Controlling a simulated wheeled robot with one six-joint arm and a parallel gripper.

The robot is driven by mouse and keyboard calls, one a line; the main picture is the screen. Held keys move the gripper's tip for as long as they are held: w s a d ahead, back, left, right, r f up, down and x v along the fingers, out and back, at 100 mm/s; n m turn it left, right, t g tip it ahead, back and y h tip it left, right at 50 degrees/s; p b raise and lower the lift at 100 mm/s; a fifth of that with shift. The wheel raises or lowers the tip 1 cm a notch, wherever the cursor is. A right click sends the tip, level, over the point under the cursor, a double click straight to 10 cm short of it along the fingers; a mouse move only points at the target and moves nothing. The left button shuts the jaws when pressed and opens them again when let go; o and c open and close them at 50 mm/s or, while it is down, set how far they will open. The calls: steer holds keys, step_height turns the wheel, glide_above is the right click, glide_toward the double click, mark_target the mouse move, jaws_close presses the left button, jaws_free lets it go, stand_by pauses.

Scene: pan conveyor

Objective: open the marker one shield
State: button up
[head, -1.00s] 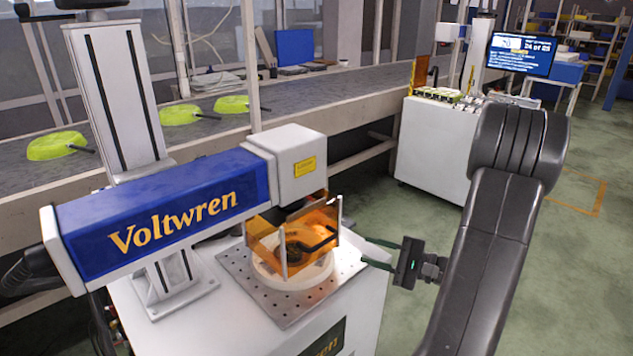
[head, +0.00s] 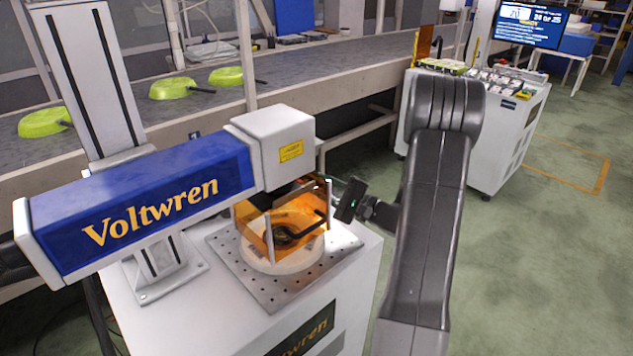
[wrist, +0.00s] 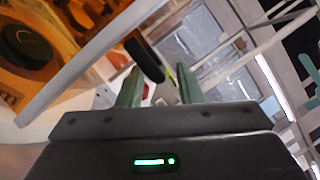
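The marker one shield (head: 252,228) is made of orange see-through panels with pale upright edges. It stands around the round white fixture (head: 283,262) under the Voltwren marker head (head: 275,140). A dark pan-like piece (head: 290,234) shows inside it. My gripper (head: 337,184) is close to the shield's right upright edge; its fingertips are mostly hidden in the head view. In the wrist view my gripper (wrist: 160,82) has its two green fingers apart. A black rounded bar (wrist: 145,60) shows near the left finger; I cannot tell whether it lies between the fingers. Orange panel fills the upper left.
A perforated metal plate (head: 226,252) lies under the fixture on the white cabinet (head: 215,325). A conveyor (head: 345,70) with green pans (head: 225,77) runs behind. Another white station (head: 510,140) stands at the right rear. The green floor (head: 530,260) is clear at the right.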

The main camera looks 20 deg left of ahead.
steer(key=shift+x, duration=1.15)
jaws_close()
step_height(320, 180, up, 12)
steer(key=p, duration=0.3)
steer(key=shift+f, duration=0.2)
jaws_free()
